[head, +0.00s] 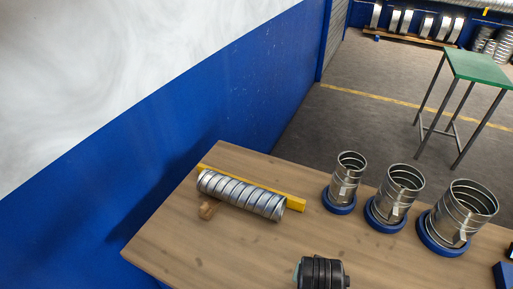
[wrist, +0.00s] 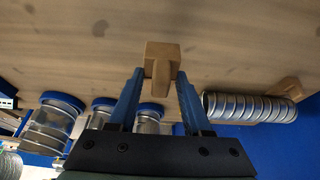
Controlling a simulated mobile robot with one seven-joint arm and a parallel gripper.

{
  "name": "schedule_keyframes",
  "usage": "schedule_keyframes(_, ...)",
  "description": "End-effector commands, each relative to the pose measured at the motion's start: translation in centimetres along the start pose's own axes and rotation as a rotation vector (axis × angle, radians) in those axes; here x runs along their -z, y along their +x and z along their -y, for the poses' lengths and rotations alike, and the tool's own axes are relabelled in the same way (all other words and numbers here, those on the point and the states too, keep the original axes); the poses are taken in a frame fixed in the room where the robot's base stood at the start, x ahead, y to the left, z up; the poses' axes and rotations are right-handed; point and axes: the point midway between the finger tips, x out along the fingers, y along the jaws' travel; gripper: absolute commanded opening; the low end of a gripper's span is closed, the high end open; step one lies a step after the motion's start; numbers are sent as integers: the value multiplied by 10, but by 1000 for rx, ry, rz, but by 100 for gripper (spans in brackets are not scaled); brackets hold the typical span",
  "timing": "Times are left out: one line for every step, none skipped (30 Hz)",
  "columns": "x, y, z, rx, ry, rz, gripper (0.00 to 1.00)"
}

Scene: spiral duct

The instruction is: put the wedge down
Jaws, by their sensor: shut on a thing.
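In the wrist view my gripper (wrist: 160,78) is shut on a small brown wooden wedge (wrist: 161,56), with one blue finger on each side. The wedge is over the wooden tabletop; I cannot tell whether it touches it. The head view does not show the held wedge. A silver spiral duct (head: 240,195) lies on the table along a yellow bar (head: 290,200). A second wooden wedge (head: 208,209) sits against the near side of the duct; it also shows in the wrist view (wrist: 287,88).
Three upright metal duct pieces (head: 345,178) (head: 400,190) (head: 460,215) stand in blue ring bases along the table's right side. The middle of the wooden table (head: 215,250) is clear. A blue and white wall (head: 190,140) borders its left. A green-topped stand (head: 480,68) is farther off.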

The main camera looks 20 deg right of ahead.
Motion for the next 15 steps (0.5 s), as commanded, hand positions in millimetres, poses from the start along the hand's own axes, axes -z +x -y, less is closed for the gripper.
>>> schedule_keyframes(0, 0, 0, 1, -1, -1, 0)
schedule_keyframes(-2, 0, 4, 5, -13, 0, 0)
schedule_keyframes(-6, 1, 10, 13, -33, 1, 0)
schedule_keyframes(-9, 1, 16, 21, -54, 2, 0)
schedule_keyframes(-14, 2, 23, 31, -80, 2, 0)
schedule_keyframes(-21, 2, 35, 48, -121, 2, 0)
schedule_keyframes(-28, 2, 45, 62, -157, 3, 0)
schedule_keyframes(-36, 2, 56, 79, -199, 4, 0)
schedule_keyframes(-48, 2, 71, 103, -257, 5, 0)
schedule_keyframes(-57, 1, 82, 122, -304, 5, 0)
schedule_keyframes(-67, 0, 94, 141, -351, 4, 0)
schedule_keyframes(-81, -2, 108, 167, -414, 4, 0)
schedule_keyframes(-91, -3, 118, 187, -461, 4, 0)
schedule_keyframes(-102, -5, 128, 206, -505, 4, 0)
schedule_keyframes(-115, -7, 139, 228, -561, 4, 0)
